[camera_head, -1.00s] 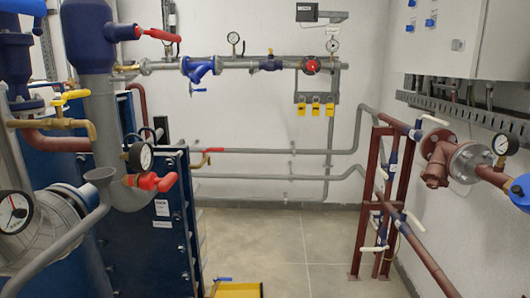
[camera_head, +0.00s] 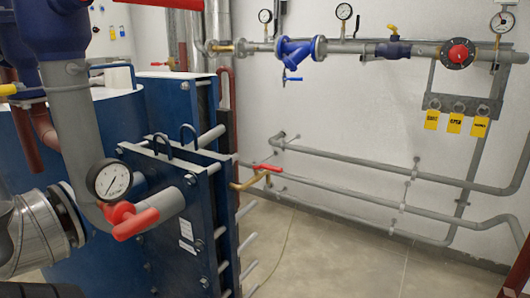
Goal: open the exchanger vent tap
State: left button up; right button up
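The blue plate exchanger (camera_head: 178,235) stands at left centre, with bolts along its edge and white labels on its end plate. A small brass tap with a red lever (camera_head: 267,169) sticks out to the right of its end plate. A thick red handle (camera_head: 135,224) sits on the grey pipe at the exchanger's front, below a round gauge (camera_head: 110,180). I cannot tell which of these is the vent tap, or whether either is open. Neither of my grippers shows in the view.
Grey pipes (camera_head: 350,178) run low along the back wall. Above them is a pipe line with a blue strainer (camera_head: 297,50), gauges and a red-centred valve (camera_head: 459,54). Yellow tags (camera_head: 455,124) hang at right. Tiled floor (camera_head: 330,255) is clear right of the exchanger.

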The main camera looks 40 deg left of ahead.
aim_at(266, 167)
jog(key=u, duration=1)
jog(key=i, duration=1.1)
jog(key=u, duration=1.05)
